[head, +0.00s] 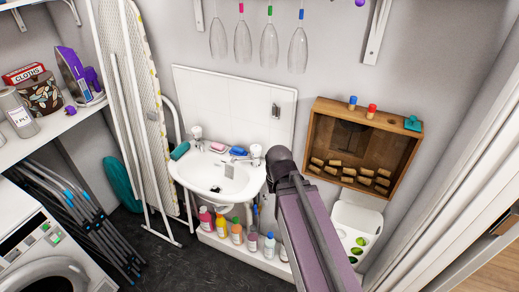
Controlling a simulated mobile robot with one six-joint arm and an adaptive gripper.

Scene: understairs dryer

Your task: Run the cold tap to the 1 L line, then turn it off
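A white washbasin (198,178) stands against the back wall. One tap (197,132) is at its back left and another tap (255,154) at its back right. I cannot tell which is the cold one. A small grey item (229,172) shows in the bowl, too small to identify. I see no running water, and I cannot make out a measuring vessel or a 1 L line. My purple and black arm reaches up from the bottom, its dark upper end just right of the right tap. My gripper's fingers do not show.
A pink soap (217,147) and blue items lie on the basin's back rim. Several bottles (237,232) stand below. A wooden box (316,130) with corks hangs at right, above a white bin (368,218). An ironing board (150,110) leans at left. Glasses (243,43) hang above.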

